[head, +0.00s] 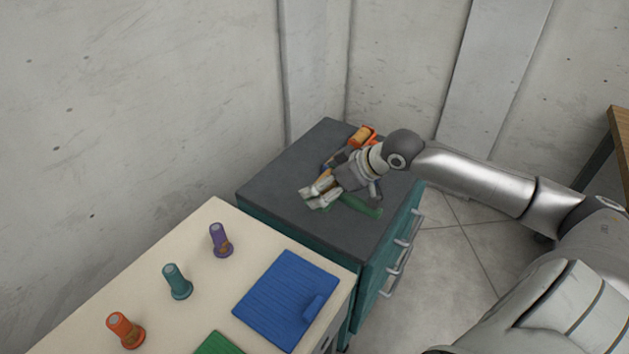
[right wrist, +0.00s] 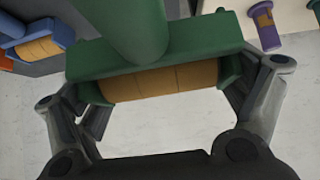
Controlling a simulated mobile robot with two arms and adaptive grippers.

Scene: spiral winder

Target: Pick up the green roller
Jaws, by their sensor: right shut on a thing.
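The green roller (right wrist: 110,62) has a green frame, a thick green handle and an orange-tan roll, and fills the upper middle of the right wrist view. My right gripper (right wrist: 165,82) is shut on its frame, one finger at each end. In the head view my right gripper (head: 318,195) is over the dark cabinet top, and part of the green roller (head: 362,207) shows beneath it, the rest hidden. I cannot tell whether the roller touches the top. My left gripper is in neither view.
An orange roller (head: 362,134) and a blue one (right wrist: 38,44) lie close by at the cabinet's back. The teal cabinet (head: 260,195) has handles on its right side. A cream table (head: 190,250) holds orange, teal and purple spools and a blue ribbed tray (head: 275,295).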

